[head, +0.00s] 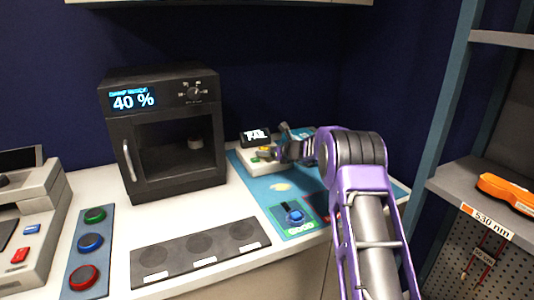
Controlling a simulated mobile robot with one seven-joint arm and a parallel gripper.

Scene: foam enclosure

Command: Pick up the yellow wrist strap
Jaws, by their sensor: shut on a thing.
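My gripper (274,154) is at the back of the blue mat, beside a small white device with a black display. It is shut, and a small yellow patch, which looks like the yellow wrist strap (264,149), shows at its fingertips. The strap is tiny in this view and partly hidden by the gripper. I cannot tell whether it is clear of the white device (250,162) or still touching it.
A black oven (175,185) reading 40 % stands to the left. A dark tray (200,255) with round recesses lies in front. Shelving (480,188) stands at right.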

